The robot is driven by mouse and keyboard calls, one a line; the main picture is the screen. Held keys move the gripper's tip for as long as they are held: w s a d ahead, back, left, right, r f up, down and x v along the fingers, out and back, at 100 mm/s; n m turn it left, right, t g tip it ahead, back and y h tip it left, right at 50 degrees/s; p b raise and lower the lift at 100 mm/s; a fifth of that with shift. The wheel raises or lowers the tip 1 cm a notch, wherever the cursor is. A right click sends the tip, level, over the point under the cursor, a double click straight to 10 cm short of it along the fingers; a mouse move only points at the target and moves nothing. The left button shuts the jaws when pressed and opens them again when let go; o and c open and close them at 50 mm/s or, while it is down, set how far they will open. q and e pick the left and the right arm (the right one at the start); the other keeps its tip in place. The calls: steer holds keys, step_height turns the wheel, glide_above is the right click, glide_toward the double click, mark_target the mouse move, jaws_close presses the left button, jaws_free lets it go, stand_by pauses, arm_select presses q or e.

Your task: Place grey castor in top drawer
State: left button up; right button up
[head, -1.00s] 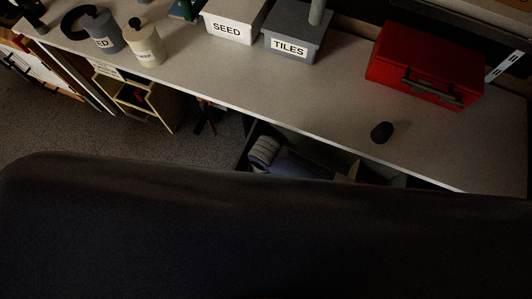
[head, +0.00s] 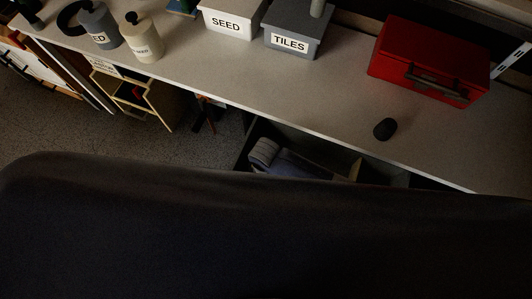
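A small dark grey, rounded object (head: 385,129), which looks like the castor, sits on the pale worktop (head: 330,110), in front of the red toolbox. An open drawer or compartment below the worktop edge shows rolled cloth (head: 264,152) and other items inside; its front is hidden by the large dark shape across the lower part of the view. I cannot tell whether this is the top drawer. Neither of my grippers shows in the head view.
A red toolbox (head: 430,62) stands at the right of the worktop. A grey TILES box (head: 292,41), a white SEED box (head: 232,20) and canisters (head: 143,42) line the back and left. A small open cabinet (head: 133,97) is below at left. The worktop's middle is clear.

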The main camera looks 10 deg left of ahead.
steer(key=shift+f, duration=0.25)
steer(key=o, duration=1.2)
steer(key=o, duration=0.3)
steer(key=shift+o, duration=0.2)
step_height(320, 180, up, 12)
